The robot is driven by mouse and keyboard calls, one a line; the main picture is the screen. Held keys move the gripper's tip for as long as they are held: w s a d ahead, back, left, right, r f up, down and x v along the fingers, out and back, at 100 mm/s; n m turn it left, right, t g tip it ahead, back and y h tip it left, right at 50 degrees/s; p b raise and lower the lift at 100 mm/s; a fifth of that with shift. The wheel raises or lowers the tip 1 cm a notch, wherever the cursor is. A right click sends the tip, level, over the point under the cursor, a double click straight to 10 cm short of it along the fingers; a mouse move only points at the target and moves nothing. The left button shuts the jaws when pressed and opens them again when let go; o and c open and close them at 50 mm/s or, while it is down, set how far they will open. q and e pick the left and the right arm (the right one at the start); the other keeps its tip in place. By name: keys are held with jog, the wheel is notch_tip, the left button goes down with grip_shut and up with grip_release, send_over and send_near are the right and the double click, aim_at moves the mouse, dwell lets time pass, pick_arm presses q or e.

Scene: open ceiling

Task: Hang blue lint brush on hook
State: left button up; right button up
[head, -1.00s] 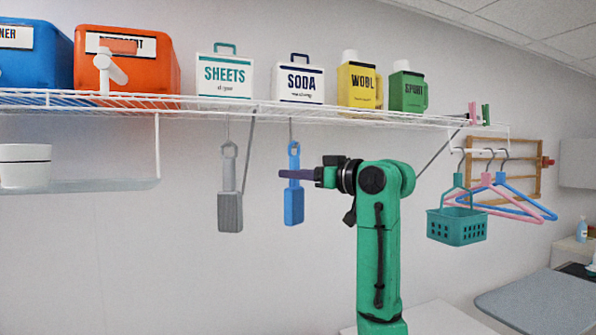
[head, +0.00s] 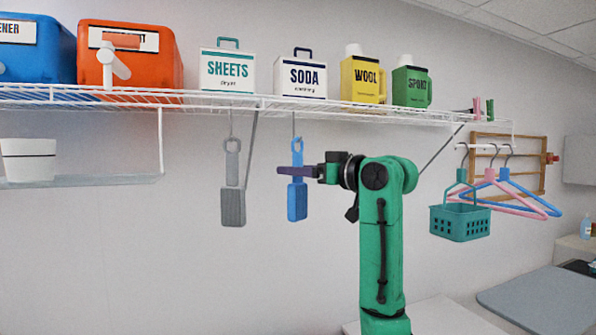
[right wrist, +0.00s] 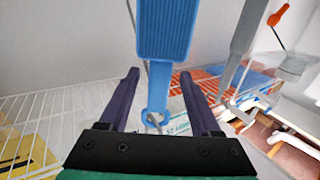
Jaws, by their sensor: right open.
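The blue lint brush (head: 298,202) hangs head down below the wire shelf, its ring (head: 297,146) at the lower end of a thin hook (head: 293,124). My right gripper (head: 284,170) is level with the brush's handle, its dark purple fingers reaching in from the right. In the right wrist view the gripper (right wrist: 160,88) is open, with one finger on each side of the blue brush (right wrist: 168,32). I see gaps between the handle and both fingers. The ring lies at the hook wire; whether it bears on the hook is hard to tell. My left gripper is not in view.
A grey brush (head: 233,205) hangs close on the left. The wire shelf (head: 215,101) above holds several containers. A teal basket (head: 460,222) and hangers (head: 508,198) hang at the right. A white bin (head: 28,160) stands on a lower ledge at left.

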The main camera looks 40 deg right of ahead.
jog(key=s+d+b, duration=0.2)
jog(key=s+b, duration=0.3)
jog(key=s, duration=0.9)
jog(key=shift+s+d+b, duration=0.2)
jog(key=shift+d+b, duration=0.1)
jog(key=shift+d, duration=0.1)
